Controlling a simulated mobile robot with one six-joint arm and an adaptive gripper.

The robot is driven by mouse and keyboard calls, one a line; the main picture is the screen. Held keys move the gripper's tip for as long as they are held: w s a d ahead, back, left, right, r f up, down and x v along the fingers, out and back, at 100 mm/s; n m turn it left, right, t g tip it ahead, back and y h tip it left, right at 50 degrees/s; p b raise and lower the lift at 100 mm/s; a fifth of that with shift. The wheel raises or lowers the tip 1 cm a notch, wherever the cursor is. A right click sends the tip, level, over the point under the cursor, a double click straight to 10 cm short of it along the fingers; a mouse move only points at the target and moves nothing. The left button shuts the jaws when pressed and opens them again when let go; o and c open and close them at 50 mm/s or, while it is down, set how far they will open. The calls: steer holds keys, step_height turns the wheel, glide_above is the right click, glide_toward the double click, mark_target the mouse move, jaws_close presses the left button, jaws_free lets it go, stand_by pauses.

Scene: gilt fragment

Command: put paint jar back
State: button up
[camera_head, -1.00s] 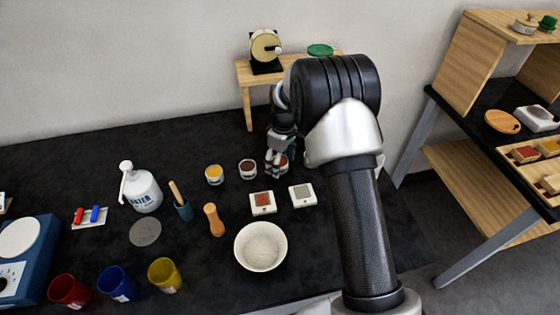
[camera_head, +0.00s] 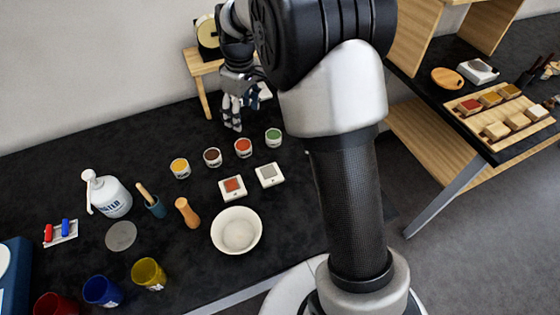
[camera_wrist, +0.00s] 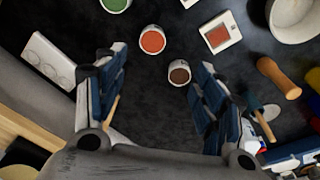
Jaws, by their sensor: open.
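Several small white paint jars stand upright in a row on the black table: yellow (camera_head: 180,168), brown (camera_head: 212,157), orange-red (camera_head: 243,147) and green (camera_head: 273,138). My gripper (camera_head: 232,122) is open and empty, behind the brown and orange-red jars in the head view. In the wrist view, my gripper (camera_wrist: 162,62) has its fingers spread, with the brown jar (camera_wrist: 179,73) and orange-red jar (camera_wrist: 152,40) ahead of the gap. The green jar (camera_wrist: 115,4) is cut off at the top edge. A white strip with round marks (camera_wrist: 48,60) lies left of the fingers.
Two white square pieces (camera_head: 232,188), a white bowl (camera_head: 236,230) and a wooden pestle-like piece (camera_head: 187,212) stand in front of the jars. A small wooden stand (camera_head: 205,98) is behind my gripper. A side bench (camera_head: 455,125) is at right.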

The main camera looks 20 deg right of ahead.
steer(key=s+r+m+t, duration=0.15)
steer(key=s+r, duration=0.25)
steer(key=s, duration=0.4)
steer(key=s+r+m, duration=0.2)
steer(key=s+r, duration=0.3)
steer(key=s, duration=0.2)
steer(key=s+r+m+t, duration=0.15)
steer(key=s+r, duration=0.25)
steer(key=s, duration=0.4)
steer(key=s+f+m, duration=0.2)
steer(key=s, duration=0.7)
steer(key=shift+s+a+m, duration=0.15)
steer(key=shift+s+m, duration=0.15)
steer(key=shift+m, duration=0.1)
